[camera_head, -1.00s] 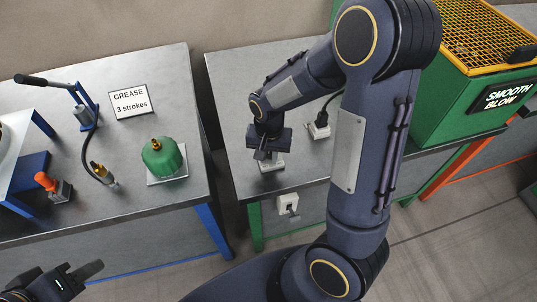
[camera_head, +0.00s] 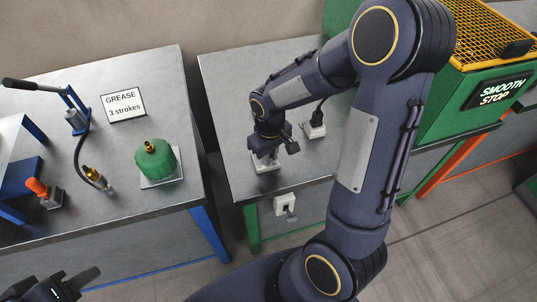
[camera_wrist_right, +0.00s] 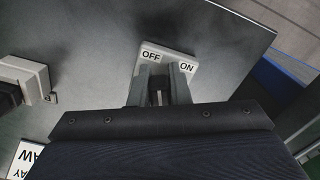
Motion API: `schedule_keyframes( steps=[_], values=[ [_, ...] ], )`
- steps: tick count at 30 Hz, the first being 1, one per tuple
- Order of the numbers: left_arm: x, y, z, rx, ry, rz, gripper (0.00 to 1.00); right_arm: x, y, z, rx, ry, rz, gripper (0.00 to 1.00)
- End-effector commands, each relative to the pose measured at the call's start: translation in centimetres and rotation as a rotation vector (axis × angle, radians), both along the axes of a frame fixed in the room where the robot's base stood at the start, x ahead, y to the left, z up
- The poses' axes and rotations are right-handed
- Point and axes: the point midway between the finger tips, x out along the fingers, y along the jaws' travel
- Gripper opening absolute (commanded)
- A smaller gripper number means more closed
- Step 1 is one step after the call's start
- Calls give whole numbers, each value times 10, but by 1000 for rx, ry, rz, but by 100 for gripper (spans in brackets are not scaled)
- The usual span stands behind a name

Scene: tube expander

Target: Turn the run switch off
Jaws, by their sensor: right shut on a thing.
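The run switch (camera_head: 263,168) is a small pale block on the green-legged bench, mostly covered by my right gripper (camera_head: 267,153) in the head view. In the right wrist view its plate (camera_wrist_right: 166,56) carries the labels OFF on the left and ON on the right. My right gripper's fingers (camera_wrist_right: 160,90) are shut on the switch lever, which hides most of it. A display (camera_head: 496,93) on the green machine reads SMOOTH STOP. My left gripper (camera_head: 60,283) is partly in view at the bottom left, away from the benches' switches; its jaw opening is unclear.
A plugged socket (camera_head: 314,130) stands behind the switch, and a white box (camera_head: 285,205) is on the bench front. The left bench holds a green grease pot (camera_head: 156,160), a lever pump (camera_head: 76,119) and an orange-topped part (camera_head: 38,188).

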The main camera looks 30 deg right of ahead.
Motion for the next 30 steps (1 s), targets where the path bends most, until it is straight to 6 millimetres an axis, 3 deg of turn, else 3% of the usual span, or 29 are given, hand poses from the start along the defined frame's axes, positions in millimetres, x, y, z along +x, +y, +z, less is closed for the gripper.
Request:
schedule_keyframes(
  steps=[9, 24, 25, 30],
  values=[
    [0, 0, 0, 0, 0, 0, 36, 1, -2, 0, -1, 0, 110, 0],
    [0, 0, 0, 0, 0, 0, 36, 1, -3, 1, -1, -1, 131, 0],
    [0, 0, 0, 0, 0, 0, 36, 1, -3, 1, -1, -1, 131, 18],
    [0, 0, 0, 0, 0, 0, 36, 1, -2, 0, -1, -1, 130, 38]
  ],
)
